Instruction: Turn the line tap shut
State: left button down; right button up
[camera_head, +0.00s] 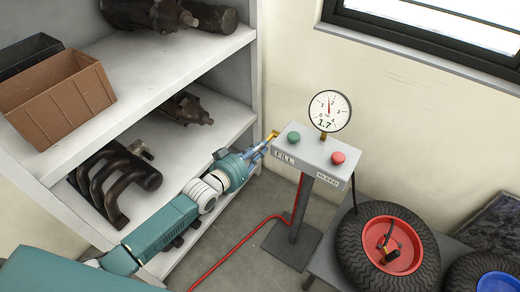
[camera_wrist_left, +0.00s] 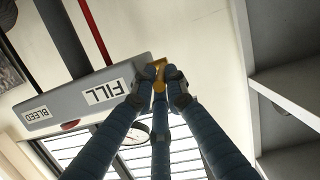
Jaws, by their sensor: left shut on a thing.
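The line tap is a small yellow brass piece (camera_head: 272,135) at the left end of the grey control box (camera_head: 318,152), on the FILL side. In the wrist view the yellow tap (camera_wrist_left: 159,77) shows between my fingertips. My left gripper (camera_head: 262,149) reaches in from the lower left, its blue fingers (camera_wrist_left: 160,88) shut on the tap. The fingers hide part of the tap, and I cannot tell its exact turn angle. My right gripper is not in view.
The box has a green button (camera_head: 293,137), a red button (camera_head: 338,157) and a gauge (camera_head: 330,111) reading 1.7, on a post. A red hose (camera_head: 240,241) runs over the floor. Shelves (camera_head: 150,80) stand close on the left; a tyre (camera_head: 387,248) lies at right.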

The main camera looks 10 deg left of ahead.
pick_arm(q)
jog(key=shift+s+a+f, duration=0.15)
jog(key=shift+f, duration=0.3)
jog(key=c, duration=1.8)
grip_release()
jog(key=shift+r, duration=0.25)
jog(key=v, duration=1.2)
jog(key=shift+a, duration=0.1)
